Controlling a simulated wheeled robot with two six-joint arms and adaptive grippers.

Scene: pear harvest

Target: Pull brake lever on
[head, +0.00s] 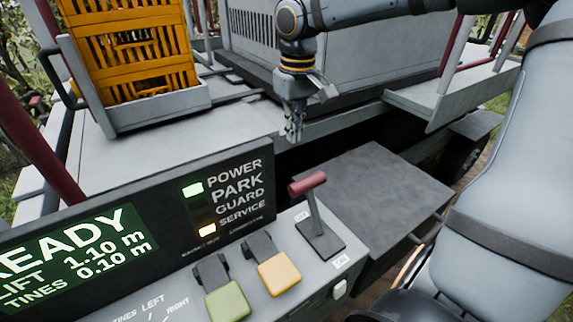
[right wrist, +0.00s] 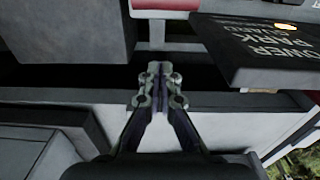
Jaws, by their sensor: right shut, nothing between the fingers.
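The brake lever (head: 315,207) stands on the console's right side, with a dark red T-handle on a grey post in a dark base plate. It leans toward the far side; an "ON" label sits at the plate's near end. My right gripper (head: 293,137) is beyond the lever and above it in the picture, pointing down, shut and empty, apart from the handle. In the right wrist view its fingertips (right wrist: 161,70) are together with nothing between them. A red bar (right wrist: 165,4) at that view's top edge looks like the handle, partly cut off. My left gripper is out of view.
The display panel (head: 140,225) stands left of the lever, with green lit beside POWER and amber beside SERVICE. Green (head: 227,300) and yellow (head: 278,273) paddles sit left of the lever. A dark flat box (head: 375,190) lies to its right. An orange crate (head: 135,50) stands far left.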

